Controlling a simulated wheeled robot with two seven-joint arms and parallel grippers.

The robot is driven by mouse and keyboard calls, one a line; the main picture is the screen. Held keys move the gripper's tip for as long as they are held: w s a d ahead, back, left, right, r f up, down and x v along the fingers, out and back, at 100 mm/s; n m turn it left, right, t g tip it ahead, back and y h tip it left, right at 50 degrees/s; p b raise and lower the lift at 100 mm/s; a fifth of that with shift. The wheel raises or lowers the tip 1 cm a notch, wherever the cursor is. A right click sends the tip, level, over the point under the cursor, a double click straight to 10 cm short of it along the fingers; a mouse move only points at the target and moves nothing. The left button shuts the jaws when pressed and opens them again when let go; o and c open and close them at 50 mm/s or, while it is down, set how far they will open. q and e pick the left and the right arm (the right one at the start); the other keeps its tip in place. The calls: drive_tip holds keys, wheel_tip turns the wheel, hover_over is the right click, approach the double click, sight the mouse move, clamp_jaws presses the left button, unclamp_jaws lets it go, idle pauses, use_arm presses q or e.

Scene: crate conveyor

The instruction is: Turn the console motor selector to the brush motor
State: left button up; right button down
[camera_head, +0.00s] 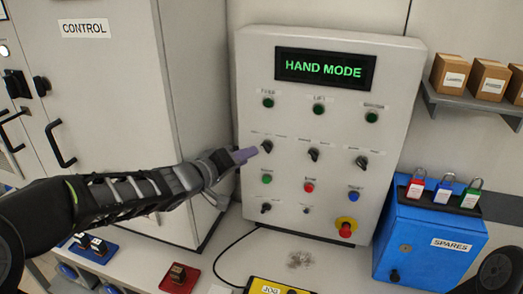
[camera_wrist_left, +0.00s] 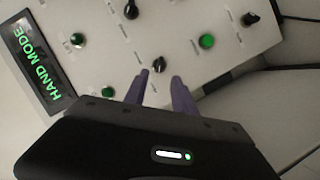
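The console (camera_head: 395,75) is a light panel with a green "HAND MODE" display (camera_head: 325,68). Its middle row has three black selectors: left (camera_head: 267,146), centre (camera_head: 313,154) and right (camera_head: 361,161). Their small labels are unreadable, so I cannot tell which is the motor selector. My left gripper (camera_head: 250,153) points its purple fingers at the left selector. In the left wrist view, the gripper (camera_wrist_left: 161,76) is open, with a gap between its fingertips, and the left selector knob (camera_wrist_left: 159,65) shows just beyond that gap. Contact cannot be told. My right gripper is not in view.
Green lamps sit above the selectors, and buttons below. A red emergency knob (camera_head: 345,227) is at lower right. A blue spares box (camera_head: 420,245) with padlocks stands right of the console. A control cabinet (camera_head: 120,90) stands left. A yellow jog box (camera_head: 275,287) lies in front.

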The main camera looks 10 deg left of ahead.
sight(264, 149)
use_arm(q)
drive_tip(key=x, duration=0.8)
drive_tip(key=shift+s+b, duration=0.1)
drive_tip(key=shift+b, duration=0.25)
drive_tip(key=shift+c, duration=0.3)
drive_tip(key=shift+s, duration=0.1)
clamp_jaws()
